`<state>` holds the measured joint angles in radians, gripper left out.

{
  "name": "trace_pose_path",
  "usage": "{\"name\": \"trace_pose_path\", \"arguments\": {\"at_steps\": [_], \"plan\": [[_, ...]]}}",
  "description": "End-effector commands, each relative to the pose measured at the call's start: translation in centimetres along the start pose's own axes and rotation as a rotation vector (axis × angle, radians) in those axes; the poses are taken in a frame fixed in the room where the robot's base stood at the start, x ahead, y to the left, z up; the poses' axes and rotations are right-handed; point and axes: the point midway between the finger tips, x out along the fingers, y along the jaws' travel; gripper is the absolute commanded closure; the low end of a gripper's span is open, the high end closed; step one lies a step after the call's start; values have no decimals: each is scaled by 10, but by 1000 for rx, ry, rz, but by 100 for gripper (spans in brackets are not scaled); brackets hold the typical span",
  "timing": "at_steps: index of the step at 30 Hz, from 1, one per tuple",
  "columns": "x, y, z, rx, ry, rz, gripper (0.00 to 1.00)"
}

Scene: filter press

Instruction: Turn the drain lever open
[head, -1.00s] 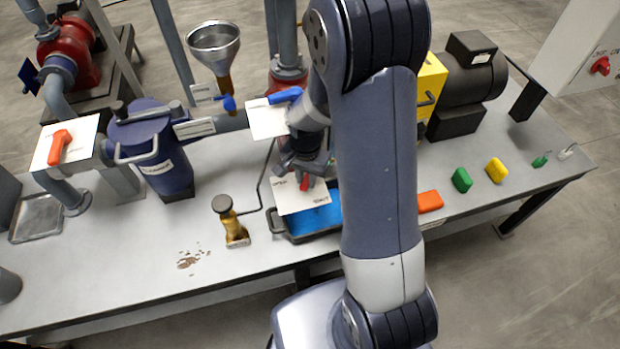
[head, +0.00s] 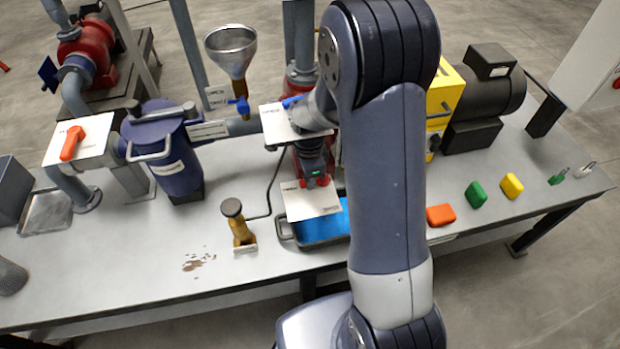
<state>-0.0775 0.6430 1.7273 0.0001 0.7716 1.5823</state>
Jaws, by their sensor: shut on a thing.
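The drain lever (head: 323,181) is red and sits at the top of a small white label plate (head: 312,205) above a black-rimmed tray with a blue inside (head: 325,228). My gripper (head: 314,176) reaches down onto the lever from above and is shut on it. Red shows on both sides of the fingers; the middle of the lever is hidden. The plate has small lettering at its upper left and lower right, too small to read surely. My arm hides the tray's right part.
A blue-handled valve (head: 291,102) with a white plate is just above my gripper. A navy canister (head: 170,160) and an orange lever (head: 72,143) stand at left. A brass fitting (head: 239,230) stands left of the tray.

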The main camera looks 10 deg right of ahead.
Motion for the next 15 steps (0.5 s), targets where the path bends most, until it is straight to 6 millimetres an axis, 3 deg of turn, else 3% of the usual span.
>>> {"name": "trace_pose_path", "arguments": {"at_steps": [15], "plan": [[-1, -4, 0, 84, 0, -2, 100]]}}
